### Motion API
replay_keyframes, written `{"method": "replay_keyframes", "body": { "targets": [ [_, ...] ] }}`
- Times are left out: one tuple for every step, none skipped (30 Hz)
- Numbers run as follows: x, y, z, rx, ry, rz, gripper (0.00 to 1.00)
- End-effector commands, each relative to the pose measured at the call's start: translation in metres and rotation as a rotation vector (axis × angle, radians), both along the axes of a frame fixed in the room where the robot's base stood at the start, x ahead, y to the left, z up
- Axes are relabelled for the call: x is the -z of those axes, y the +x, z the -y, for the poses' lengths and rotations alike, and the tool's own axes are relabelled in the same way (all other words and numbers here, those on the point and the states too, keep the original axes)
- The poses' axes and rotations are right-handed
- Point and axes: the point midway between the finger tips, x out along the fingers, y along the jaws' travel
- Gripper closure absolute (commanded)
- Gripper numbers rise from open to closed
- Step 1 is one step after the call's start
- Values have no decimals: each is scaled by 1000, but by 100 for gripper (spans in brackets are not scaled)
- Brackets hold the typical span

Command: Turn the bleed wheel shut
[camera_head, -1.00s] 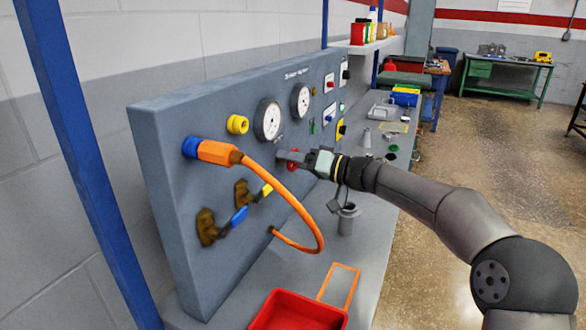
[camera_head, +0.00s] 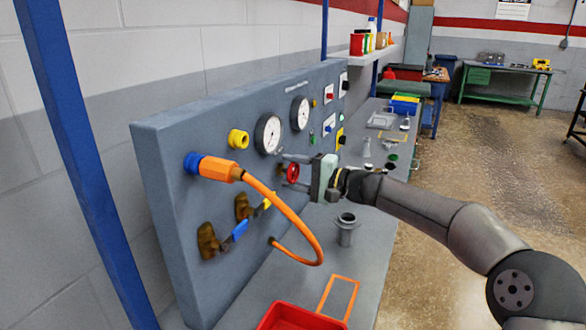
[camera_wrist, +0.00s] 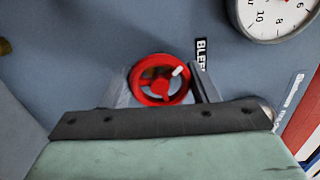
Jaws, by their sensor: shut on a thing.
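The red bleed wheel (camera_head: 292,173) is mounted on the grey panel (camera_head: 175,150), below the two gauges. My gripper (camera_head: 294,170) reaches it from the right, one finger above and one below. In the wrist view, the wheel (camera_wrist: 160,88) has spokes and a white mark at its upper right. The fingers of my gripper (camera_wrist: 161,84) stand on its left and right sides, shut on its rim.
An orange hose (camera_head: 295,210) loops in front of the panel, left of and below my gripper. Blue and yellow lever valves (camera_head: 240,228) sit lower left. A metal flanged part (camera_head: 346,230) stands on the bench below my gripper. A red tray (camera_head: 290,318) is at the front.

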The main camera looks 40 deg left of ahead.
Motion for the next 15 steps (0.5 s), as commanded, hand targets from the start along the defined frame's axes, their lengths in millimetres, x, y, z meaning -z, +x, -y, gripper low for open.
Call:
{"method": "replay_keyframes", "body": {
  "targets": [
    [-2, 1, 1, 0, -10, -44, 69],
    [-2, 0, 1, 0, -15, -71, 69],
    [-2, 0, 0, 0, -23, -110, 69],
    [-2, 0, 0, 0, -29, -137, 69],
    [-2, 1, 0, 1, -36, -164, 69],
    [-2, 1, 0, 1, -44, -201, 69],
    [-2, 1, 0, 1, -50, -230, 69],
    [-2, 0, 0, 1, -56, -258, 69],
    [-2, 0, 0, 0, -63, -294, 69],
    [-3, 0, 0, 0, -69, -320, 69],
    [-3, 0, 0, 0, -74, -346, 69],
    [-3, 0, 0, 0, -80, -380, 69],
    [-3, 0, 0, 0, -86, -405, 69],
    [-2, 0, 1, 0, -91, -429, 69],
    [-2, 1, 0, 0, -98, -459, 69]
  ]
}}
